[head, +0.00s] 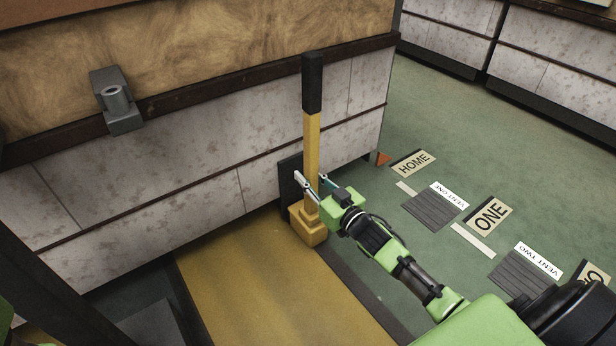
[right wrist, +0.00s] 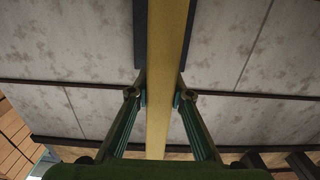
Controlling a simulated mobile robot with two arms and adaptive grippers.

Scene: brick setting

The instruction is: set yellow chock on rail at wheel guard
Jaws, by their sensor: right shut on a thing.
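The yellow chock (head: 308,227) is a stepped yellow block with a tall upright yellow handle that ends in a black grip (head: 312,83). It stands close to the panelled wall, at the far right end of a yellow floor strip (head: 265,285). My right gripper (head: 311,186) is shut on the lower part of the handle, above the block. In the right wrist view the handle (right wrist: 165,90) runs between the two fingers. A dark plate (head: 288,178) is on the wall behind the handle. I cannot tell which part is the rail or the wheel guard. My left gripper is out of view.
A grey bracket (head: 117,100) with a round socket sits on the wall's ledge at left. Green floor right of the wall carries signs, HOME (head: 413,162) and ONE (head: 489,214), and grey vents (head: 434,209). A small orange piece (head: 383,159) lies by the wall corner.

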